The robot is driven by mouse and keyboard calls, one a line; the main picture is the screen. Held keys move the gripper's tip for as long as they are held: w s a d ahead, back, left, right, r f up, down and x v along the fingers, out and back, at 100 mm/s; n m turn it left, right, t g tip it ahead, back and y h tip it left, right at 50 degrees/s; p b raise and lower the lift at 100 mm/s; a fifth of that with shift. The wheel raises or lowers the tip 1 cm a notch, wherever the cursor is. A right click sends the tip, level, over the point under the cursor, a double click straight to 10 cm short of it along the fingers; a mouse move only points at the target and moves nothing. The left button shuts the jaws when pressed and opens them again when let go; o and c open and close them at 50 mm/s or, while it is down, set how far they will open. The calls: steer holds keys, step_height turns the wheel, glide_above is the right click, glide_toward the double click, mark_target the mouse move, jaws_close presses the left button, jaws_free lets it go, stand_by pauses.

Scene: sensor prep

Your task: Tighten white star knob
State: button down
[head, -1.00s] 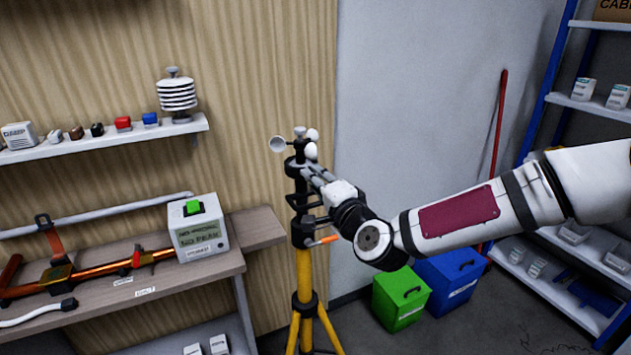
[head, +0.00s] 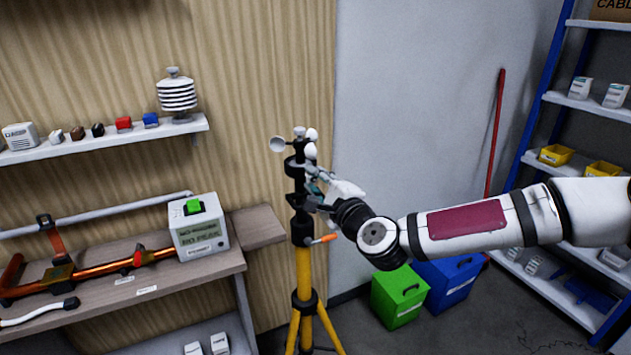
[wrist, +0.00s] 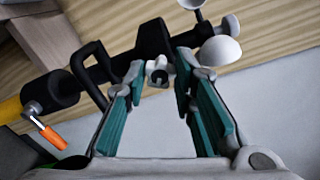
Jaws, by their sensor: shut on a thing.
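The white star knob (wrist: 157,70) shows in the wrist view on the black upper part of the tripod mast, between my fingertips. My gripper (wrist: 160,72) has teal-padded fingers, one on each side of the knob, and is shut on it. In the head view my gripper (head: 314,185) reaches the mast from the right, below the white cups, and the knob cannot be made out there. The yellow and black tripod (head: 304,265) stands upright. Its orange-handled crank (head: 325,239) is just below my gripper and also shows in the wrist view (wrist: 48,133).
A wind-cup sensor (head: 311,150) tops the mast. A workbench (head: 150,283) with a grey box (head: 199,228) stands at left. Green (head: 402,295) and blue (head: 447,282) bins sit on the floor behind my arm. A shelf rack (head: 535,150) is at right.

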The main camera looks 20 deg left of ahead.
stand_by(0.3)
steer(key=c, duration=1.3)
jaws_free()
